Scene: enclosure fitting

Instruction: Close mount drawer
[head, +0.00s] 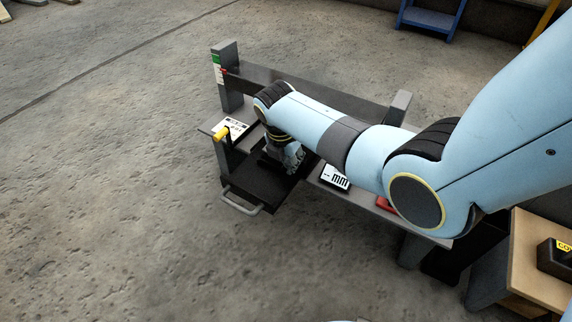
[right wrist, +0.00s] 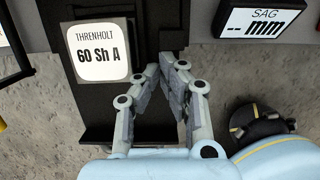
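The mount drawer (head: 262,188) is a black tray with a grey bar handle (head: 240,203). It sticks out from the front of the grey bench. In the right wrist view the dark drawer (right wrist: 102,133) lies below my fingers, and a white label (right wrist: 98,52) reading "THRENHOLT 60 Sh A" shows on a dark surface. My right gripper (right wrist: 167,68) points down over the drawer area, its fingertips together with nothing visible between them. It also shows in the head view (head: 291,160); its arm hides part of the bench. Whether it touches the drawer is unclear. My left gripper is out of view.
A "SAG -- mm" display (head: 335,177) stands right of the drawer, with a red item (head: 386,204) farther right. A yellow-topped post (head: 221,132) and a white card (head: 236,127) are at the left. The floor before the drawer is clear.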

